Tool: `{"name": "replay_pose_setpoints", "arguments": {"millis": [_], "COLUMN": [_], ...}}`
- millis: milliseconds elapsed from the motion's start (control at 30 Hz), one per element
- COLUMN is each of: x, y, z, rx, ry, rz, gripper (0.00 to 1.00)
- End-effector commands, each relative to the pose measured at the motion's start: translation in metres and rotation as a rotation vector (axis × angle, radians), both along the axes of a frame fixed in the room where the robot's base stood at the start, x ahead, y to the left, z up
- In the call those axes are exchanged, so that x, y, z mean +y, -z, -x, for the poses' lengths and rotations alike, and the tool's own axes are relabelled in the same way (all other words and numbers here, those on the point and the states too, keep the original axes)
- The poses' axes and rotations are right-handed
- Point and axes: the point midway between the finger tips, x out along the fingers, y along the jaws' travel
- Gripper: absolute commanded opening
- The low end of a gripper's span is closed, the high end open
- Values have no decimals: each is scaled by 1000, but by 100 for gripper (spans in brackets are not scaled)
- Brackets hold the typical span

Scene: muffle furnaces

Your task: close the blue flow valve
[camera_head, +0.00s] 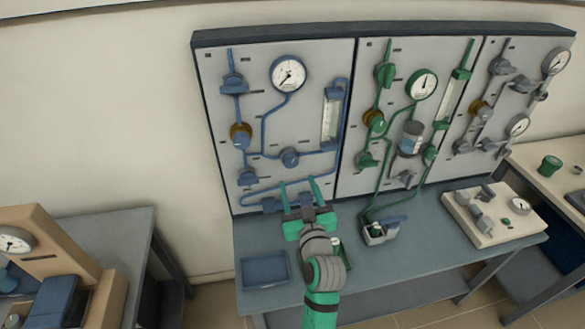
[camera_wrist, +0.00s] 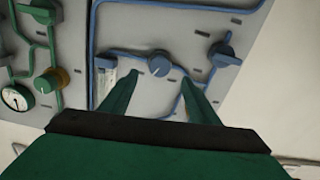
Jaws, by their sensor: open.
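The blue-piped panel (camera_head: 215,110) is the left section of the wall board. It carries several blue valve knobs, and I cannot tell by label which is the flow valve. A round blue knob (camera_head: 290,157) sits mid-panel, left of and below the blue flow tube (camera_head: 331,115). A blue lever valve (camera_head: 247,176) is to its left. My gripper (camera_head: 300,185) is open and empty in front of the lower panel. In the wrist view, a blue knob (camera_wrist: 160,65) shows beyond and between my fingertips (camera_wrist: 160,79), apparently not touched. Another blue knob (camera_wrist: 220,52) is to its right.
The green-piped panel (camera_head: 350,120) adjoins on the right, with a grey-piped one beyond. On the bench (camera_head: 410,240) below are a blue tray (camera_head: 265,270), a small box with a blue handle (camera_head: 380,232) and a pale fixture (camera_head: 485,225).

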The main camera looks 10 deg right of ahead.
Motion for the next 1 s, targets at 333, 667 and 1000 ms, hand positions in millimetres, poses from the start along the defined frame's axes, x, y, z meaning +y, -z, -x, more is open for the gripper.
{"name": "replay_pose_setpoints", "arguments": {"millis": [333,667,1000], "x": [2,1,1], "y": [-1,0,0], "z": [-60,-84,-84], "rx": [-1,-1,-1], "ry": [0,1,1], "rz": [2,0,0], "gripper": [55,55,34]}}
